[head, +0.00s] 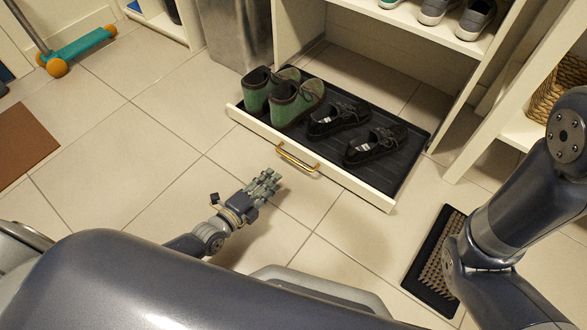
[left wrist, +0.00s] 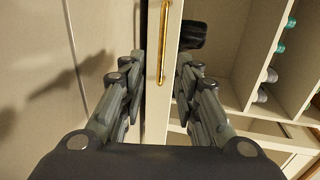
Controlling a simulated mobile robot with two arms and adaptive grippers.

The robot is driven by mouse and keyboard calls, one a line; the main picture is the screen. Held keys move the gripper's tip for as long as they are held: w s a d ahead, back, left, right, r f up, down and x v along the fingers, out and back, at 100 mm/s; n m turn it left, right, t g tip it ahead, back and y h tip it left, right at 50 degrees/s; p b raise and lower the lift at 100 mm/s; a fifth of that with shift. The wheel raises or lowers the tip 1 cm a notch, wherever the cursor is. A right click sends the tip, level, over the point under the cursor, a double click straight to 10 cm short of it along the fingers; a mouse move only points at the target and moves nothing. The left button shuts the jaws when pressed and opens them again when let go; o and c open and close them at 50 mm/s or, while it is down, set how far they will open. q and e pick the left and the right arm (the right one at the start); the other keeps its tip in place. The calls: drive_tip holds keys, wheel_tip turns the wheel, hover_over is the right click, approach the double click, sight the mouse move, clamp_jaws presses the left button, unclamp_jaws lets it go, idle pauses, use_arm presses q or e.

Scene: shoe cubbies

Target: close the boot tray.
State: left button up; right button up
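The boot tray (head: 385,181) is a black-lined drawer with a white front, pulled out from under the white cubby unit. It holds a pair of green boots (head: 285,98) and a pair of black shoes (head: 360,133). A brass handle (head: 297,158) is on the tray's front. My left gripper (head: 270,178) is just in front of the handle, apart from it in the head view. In the left wrist view the left gripper (left wrist: 160,65) has its fingers spread, with the brass handle (left wrist: 165,40) and white front showing between them. My right gripper is not in view.
A dark bristle mat (head: 436,262) lies on the tiles right of the tray. A teal and orange scooter (head: 75,48) and a brown mat (head: 22,143) are at the left. A metal bin (head: 236,32) stands left of the cubbies. The tiled floor left of the tray is clear.

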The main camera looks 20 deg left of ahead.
use_arm(q)
drive_tip(key=b+x, duration=0.6)
drive_tip(key=x, duration=0.3)
drive_tip(key=shift+w, duration=0.2)
drive_tip(key=shift+w+d, duration=0.2)
drive_tip(key=shift+w, duration=0.35)
clamp_jaws()
